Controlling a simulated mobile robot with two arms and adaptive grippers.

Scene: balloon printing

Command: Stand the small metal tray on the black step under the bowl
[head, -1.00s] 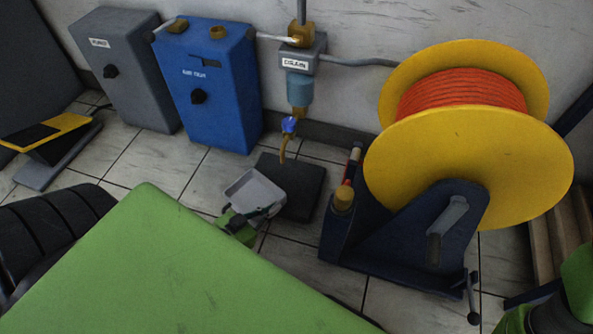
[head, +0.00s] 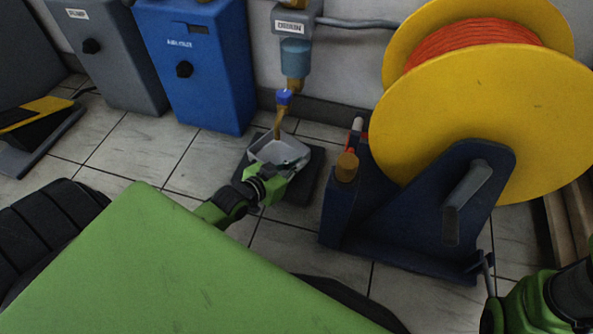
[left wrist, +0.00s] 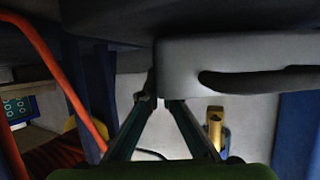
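The small metal tray (head: 268,150) is grey and shallow, and in the head view it is over the black step (head: 306,186) on the floor. I cannot tell whether it touches the step. My left gripper (head: 284,172) is shut on the tray's near side; in the left wrist view the fingers (left wrist: 160,100) meet at the tray's grey wall (left wrist: 240,60). The teal bowl (head: 295,58) hangs from the drain unit on the wall. Its blue valve (head: 284,97) and brass spout (head: 279,122) point down at the tray.
A yellow reel (head: 490,110) with orange hose stands on a dark blue stand (head: 420,215) just right of the step. Blue (head: 200,70) and grey (head: 115,60) cabinets stand along the wall. Tiled floor left of the step is clear.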

